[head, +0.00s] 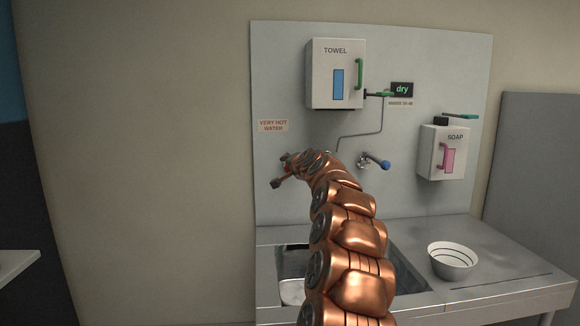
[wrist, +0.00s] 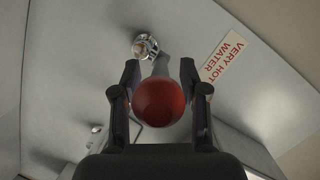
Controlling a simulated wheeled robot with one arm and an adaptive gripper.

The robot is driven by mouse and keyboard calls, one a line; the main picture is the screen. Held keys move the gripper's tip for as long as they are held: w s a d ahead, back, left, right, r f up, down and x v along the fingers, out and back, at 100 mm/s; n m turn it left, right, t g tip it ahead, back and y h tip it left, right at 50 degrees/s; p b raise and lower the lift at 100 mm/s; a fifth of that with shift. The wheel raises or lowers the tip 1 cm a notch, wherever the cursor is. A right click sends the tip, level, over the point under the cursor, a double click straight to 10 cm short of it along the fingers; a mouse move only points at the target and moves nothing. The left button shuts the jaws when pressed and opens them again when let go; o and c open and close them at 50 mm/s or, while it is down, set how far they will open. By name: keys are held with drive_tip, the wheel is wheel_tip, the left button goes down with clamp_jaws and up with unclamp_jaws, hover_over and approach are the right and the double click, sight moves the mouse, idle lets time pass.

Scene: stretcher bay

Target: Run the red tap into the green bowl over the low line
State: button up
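The red tap knob (wrist: 159,101) sits between the two fingers of my gripper (wrist: 160,72) in the wrist view. The fingers flank it closely; I cannot tell whether they touch it. A chrome fitting (wrist: 145,46) shows on the wall beyond. In the head view my copper arm hides the red tap and most of my gripper. No plainly green bowl shows. A pale bowl (head: 452,261) with dark lines inside stands upright on the counter, right of the sink. A pale object (head: 291,292), partly hidden by my arm, is in the sink.
The sink (head: 405,277) lies below my arm. A blue-knobbed tap (head: 384,164) is on the wall right of my arm. A towel box (head: 318,75), a soap box (head: 433,160) and a VERY HOT WATER sign (head: 273,126) are on the panel. Counter space around the bowl is clear.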

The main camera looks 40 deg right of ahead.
idle(0.3)
drive_tip(key=v, duration=1.2)
idle(0.4)
idle(6.1)
